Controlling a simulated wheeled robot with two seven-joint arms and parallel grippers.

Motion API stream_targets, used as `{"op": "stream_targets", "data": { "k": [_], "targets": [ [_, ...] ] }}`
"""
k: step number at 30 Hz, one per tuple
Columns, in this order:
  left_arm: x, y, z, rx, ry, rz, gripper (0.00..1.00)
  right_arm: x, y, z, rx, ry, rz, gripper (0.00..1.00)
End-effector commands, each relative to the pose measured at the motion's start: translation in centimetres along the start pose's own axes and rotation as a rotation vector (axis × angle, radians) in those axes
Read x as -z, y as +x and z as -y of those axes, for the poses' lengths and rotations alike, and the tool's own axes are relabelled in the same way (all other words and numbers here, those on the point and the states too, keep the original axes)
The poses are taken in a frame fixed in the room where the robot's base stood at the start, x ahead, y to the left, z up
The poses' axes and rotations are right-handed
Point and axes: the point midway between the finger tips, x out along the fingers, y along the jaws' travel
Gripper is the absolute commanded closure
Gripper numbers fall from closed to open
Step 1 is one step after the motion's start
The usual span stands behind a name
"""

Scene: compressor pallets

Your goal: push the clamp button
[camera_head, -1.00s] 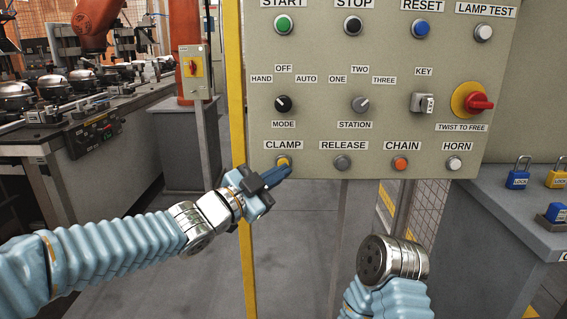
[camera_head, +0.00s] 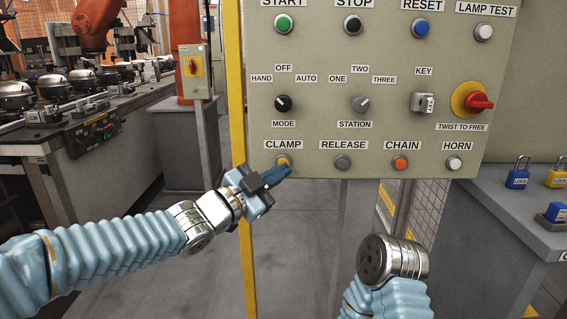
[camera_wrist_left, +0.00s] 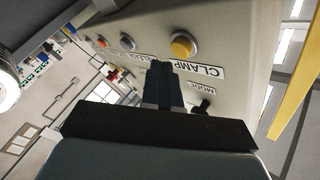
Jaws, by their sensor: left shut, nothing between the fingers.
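The yellow clamp button (camera_head: 283,160) sits at the lower left of the control panel (camera_head: 320,95), under the CLAMP label. My left gripper (camera_head: 283,172) is shut and empty, with its fingertips just below and in front of the button in the head view. In the left wrist view the yellow button (camera_wrist_left: 182,45) stands clear in its metal ring, and the shut fingers (camera_wrist_left: 160,68) end a little short of it, beside the CLAMP label. I cannot tell any contact. My right arm shows at the lower middle of the head view, but its gripper fingers are not visible.
The grey release button (camera_head: 342,162), orange chain button (camera_head: 400,163) and white horn button (camera_head: 454,163) share the bottom row. The mode knob (camera_head: 284,104) is above the clamp button. A yellow post (camera_head: 237,120) stands left of the panel. Padlocks (camera_head: 517,175) lie on a bench at right.

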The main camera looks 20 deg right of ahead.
Motion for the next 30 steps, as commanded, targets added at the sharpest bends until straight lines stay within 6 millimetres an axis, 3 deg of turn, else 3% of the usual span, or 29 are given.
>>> {"op": "stream_targets", "data": {
  "k": [30],
  "targets": [
    [-0.42, 0.63, 0.47, 0.0, 0.0, 0.0, 1.0, 0.0, -0.37, 0.15, 0.0, 0.0, 0.0, 0.57]
  ]
}}
